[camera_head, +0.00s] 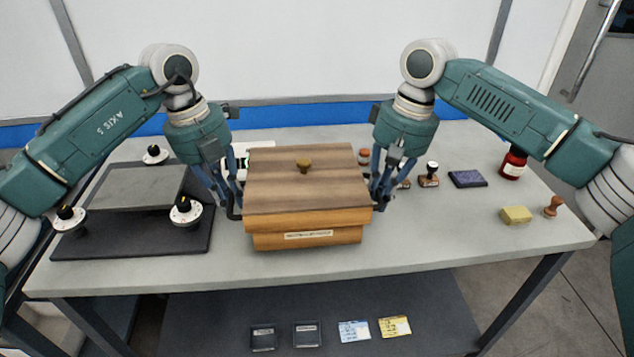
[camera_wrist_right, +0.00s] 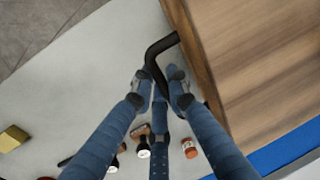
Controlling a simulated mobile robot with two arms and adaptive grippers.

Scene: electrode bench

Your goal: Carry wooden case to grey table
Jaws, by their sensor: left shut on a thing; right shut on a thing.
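In the right wrist view, the fingers (camera_wrist_right: 160,82) close around the black bent handle (camera_wrist_right: 158,50), beside the case wall (camera_wrist_right: 200,60).
A dark board (camera_head: 130,243) with a grey plate and white dials (camera_head: 186,210) lies left. Stamps (camera_head: 428,176), a dark pad (camera_head: 467,179), a red bottle (camera_head: 513,163) and a yellow block (camera_head: 515,215) stand right. The front right tabletop is clear. A lower shelf (camera_head: 220,310) holds small cards.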

